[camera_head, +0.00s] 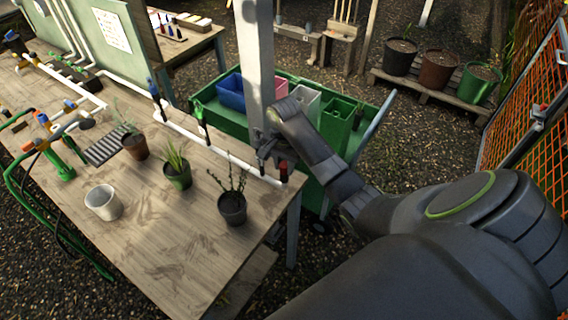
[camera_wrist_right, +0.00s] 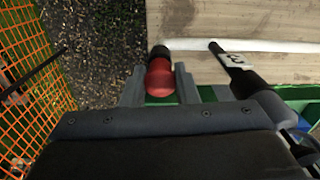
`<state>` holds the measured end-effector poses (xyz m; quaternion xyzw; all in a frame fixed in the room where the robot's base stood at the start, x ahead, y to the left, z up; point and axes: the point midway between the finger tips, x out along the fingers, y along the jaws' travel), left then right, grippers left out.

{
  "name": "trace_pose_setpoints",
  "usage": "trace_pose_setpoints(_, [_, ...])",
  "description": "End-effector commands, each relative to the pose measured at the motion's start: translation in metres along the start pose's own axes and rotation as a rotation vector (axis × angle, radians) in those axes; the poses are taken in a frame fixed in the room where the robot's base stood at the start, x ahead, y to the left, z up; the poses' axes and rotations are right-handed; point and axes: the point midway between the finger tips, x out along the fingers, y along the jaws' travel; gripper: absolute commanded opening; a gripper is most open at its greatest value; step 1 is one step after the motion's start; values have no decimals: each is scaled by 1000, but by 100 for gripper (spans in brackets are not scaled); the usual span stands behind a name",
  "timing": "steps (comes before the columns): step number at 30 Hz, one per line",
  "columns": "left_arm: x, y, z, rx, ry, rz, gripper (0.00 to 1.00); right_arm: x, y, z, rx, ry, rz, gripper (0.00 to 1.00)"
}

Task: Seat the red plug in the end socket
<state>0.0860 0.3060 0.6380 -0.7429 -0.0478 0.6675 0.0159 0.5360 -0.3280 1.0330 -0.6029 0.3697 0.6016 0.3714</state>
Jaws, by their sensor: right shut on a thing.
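The red plug (camera_head: 283,164) is at the right end of the white pipe (camera_head: 222,154) along the table edge. In the right wrist view the red plug (camera_wrist_right: 159,78) lies between the two fingers of my right gripper (camera_wrist_right: 160,88), which is shut on it. A dark end socket (camera_wrist_right: 162,51) shows directly beyond the plug, at the pipe's end. The plug appears lined up with it and touching or very close; how deep it sits is hidden. In the head view my right gripper (camera_head: 272,153) comes over the table corner. My left gripper is out of view.
A dark upright fitting with a white label (camera_wrist_right: 232,62) stands beside the gripper. Potted plants (camera_head: 232,207) and a white pot (camera_head: 103,202) stand on the wooden table (camera_head: 160,270). A pale post (camera_head: 256,60) and green cart (camera_head: 215,112) are close behind the gripper.

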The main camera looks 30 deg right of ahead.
Motion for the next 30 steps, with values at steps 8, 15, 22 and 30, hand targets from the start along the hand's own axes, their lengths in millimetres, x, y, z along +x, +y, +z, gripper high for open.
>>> trace_pose_setpoints(8, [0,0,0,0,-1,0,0,4,0,0,0,-1,1,3])
trace_pose_setpoints(15, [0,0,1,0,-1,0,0,8,0,0,0,-1,0,3])
trace_pose_setpoints(22, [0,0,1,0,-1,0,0,10,0,0,0,-1,1,3])
trace_pose_setpoints(30, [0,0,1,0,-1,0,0,10,1,0,0,-2,2,28])
